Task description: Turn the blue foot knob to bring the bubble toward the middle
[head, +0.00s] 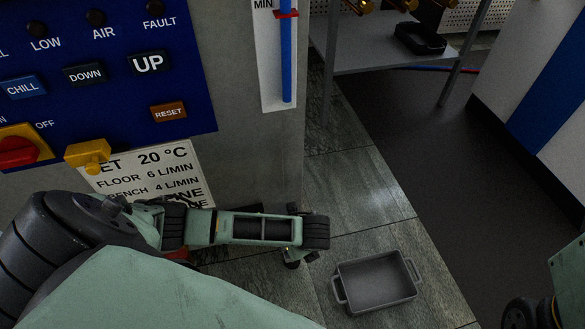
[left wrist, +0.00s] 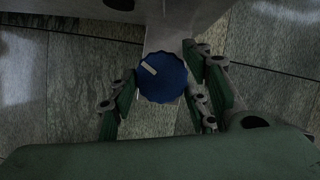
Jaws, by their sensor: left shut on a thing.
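In the left wrist view the blue foot knob (left wrist: 162,80) is round with a ridged edge. A short white mark on its face lies toward the upper left. My left gripper (left wrist: 160,91) has its fingers on either side of the knob and is shut on it. In the head view my left arm reaches in from the left, low beside the grey cabinet; the knob is hidden there. The bubble is not seen in either view. My right gripper is not in view; only part of my right arm shows at the lower right edge.
A blue control panel (head: 112,100) with buttons and a label sheet (head: 150,172) are on the cabinet (head: 245,150) above my arm. A grey tray (head: 376,283) lies on the tiled floor to the right. A metal shelf (head: 375,55) stands behind. The dark floor between is clear.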

